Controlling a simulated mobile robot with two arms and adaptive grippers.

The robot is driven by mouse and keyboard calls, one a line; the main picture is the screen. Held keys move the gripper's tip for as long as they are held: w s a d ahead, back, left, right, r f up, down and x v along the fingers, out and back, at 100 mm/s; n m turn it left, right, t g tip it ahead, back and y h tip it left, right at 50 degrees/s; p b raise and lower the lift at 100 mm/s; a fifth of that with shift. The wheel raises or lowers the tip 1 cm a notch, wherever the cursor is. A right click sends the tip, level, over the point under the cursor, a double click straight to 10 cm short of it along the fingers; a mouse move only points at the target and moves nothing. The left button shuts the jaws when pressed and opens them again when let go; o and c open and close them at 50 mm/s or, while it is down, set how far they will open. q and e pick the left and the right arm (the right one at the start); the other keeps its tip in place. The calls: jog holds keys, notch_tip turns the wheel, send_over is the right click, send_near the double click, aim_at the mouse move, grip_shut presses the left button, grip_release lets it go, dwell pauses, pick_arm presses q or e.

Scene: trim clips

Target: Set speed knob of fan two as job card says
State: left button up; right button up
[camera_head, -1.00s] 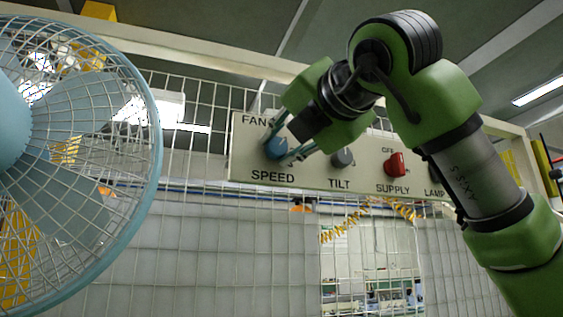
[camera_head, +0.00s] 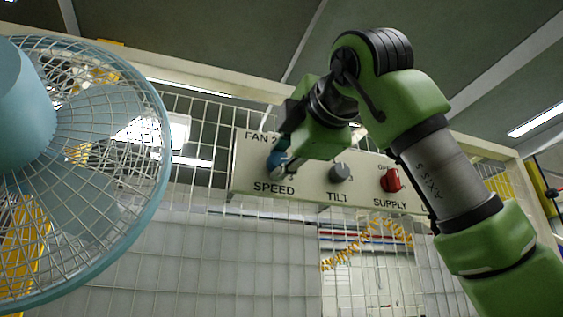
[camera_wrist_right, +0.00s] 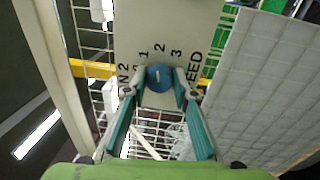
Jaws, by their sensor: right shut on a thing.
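The blue speed knob (camera_head: 274,160) sits above the word SPEED on the cream panel (camera_head: 318,185) marked FAN 2. It also shows in the right wrist view (camera_wrist_right: 160,78), with the figures 1, 2 and 3 above it and a short white mark on its face. The mark points roughly toward 2; its exact setting is hard to tell. My right gripper (camera_wrist_right: 162,88) is shut on the knob, with a teal finger on each side. In the head view my right gripper (camera_head: 282,156) partly covers the knob. My left gripper and the job card are not in view.
A grey TILT knob (camera_head: 340,172) and a red SUPPLY knob (camera_head: 391,180) sit right of the speed knob on the same panel. A light-blue caged fan (camera_head: 90,170) stands at the left. White wire mesh (camera_head: 200,185) surrounds the panel.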

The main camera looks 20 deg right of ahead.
dwell(0.3)
jog(key=o, duration=1.1)
jog(key=shift+d, duration=0.1)
jog(key=s, duration=0.8)
jog(key=s+f, duration=0.1)
jog(key=s, duration=0.3)
jog(key=shift+d, duration=0.25)
jog(key=shift+f, duration=0.1)
